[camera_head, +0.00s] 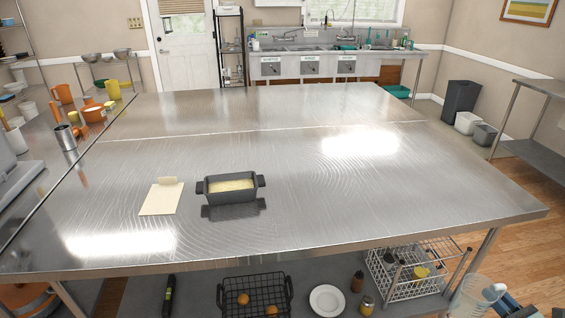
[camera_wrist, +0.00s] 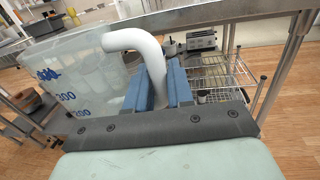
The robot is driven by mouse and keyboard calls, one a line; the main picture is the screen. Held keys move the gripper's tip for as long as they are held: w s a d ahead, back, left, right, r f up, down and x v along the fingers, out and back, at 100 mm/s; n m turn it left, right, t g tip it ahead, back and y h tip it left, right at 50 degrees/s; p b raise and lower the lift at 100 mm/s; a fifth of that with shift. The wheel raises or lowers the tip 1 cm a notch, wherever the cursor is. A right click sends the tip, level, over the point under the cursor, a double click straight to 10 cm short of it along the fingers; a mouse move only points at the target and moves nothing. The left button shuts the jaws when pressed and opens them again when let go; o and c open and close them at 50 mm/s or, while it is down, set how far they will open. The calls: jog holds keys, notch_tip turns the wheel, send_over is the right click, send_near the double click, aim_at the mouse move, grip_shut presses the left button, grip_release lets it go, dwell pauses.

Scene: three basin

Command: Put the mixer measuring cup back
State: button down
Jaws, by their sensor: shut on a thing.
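The measuring cup (camera_wrist: 85,85) is clear plastic with blue markings and a white curved handle. It fills the upper left of the wrist view. My gripper (camera_wrist: 158,88) has blue fingers and is shut on the cup's handle. In the head view the cup (camera_head: 472,296) is at the bottom right, just off the front right of the steel table, and is partly cut off by the frame. My gripper (camera_head: 507,302) is at its right side. No mixer can be made out for certain.
The steel table (camera_head: 330,185) holds a grey pan (camera_head: 230,187) and a paper sheet (camera_head: 162,197); its right half is clear. On the shelf below are a wire rack (camera_head: 410,268), a black basket (camera_head: 254,294) and a white plate (camera_head: 327,300). A table leg (camera_wrist: 285,60) stands near the cup.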

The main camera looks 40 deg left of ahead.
jog(key=w+d+r+m+t+h, duration=0.25)
jog(key=w+d+m+h, duration=0.2)
jog(key=w, duration=0.25)
jog(key=w+d+r+m+t+h, duration=0.2)
jog(key=w+d+m+t+h, duration=0.2)
jog(key=w+h, duration=0.2)
jog(key=w+a+r+h, duration=0.2)
jog(key=w+a+r, duration=0.3)
jog(key=a+r, duration=0.65)
jog(key=s+a+r+n+g+y, duration=0.1)
jog(key=s+a+n+g+y, duration=0.2)
jog(key=a, duration=1.7)
jog(key=a+r+n+g+y, duration=0.1)
jog(key=a+n+g+y, duration=0.35)
jog(key=a, duration=1.65)
jog(key=s+a+r+n+y, duration=0.15)
jog(key=a+y, duration=0.45)
jog(key=a, duration=1.4)
jog(key=shift+s+a+f, duration=0.1)
jog(key=shift+s+f, duration=0.05)
jog(key=shift+f, duration=2.45)
jog(key=shift+s+f, duration=0.15)
jog(key=shift+f, duration=2.45)
jog(key=shift+f, duration=0.1)
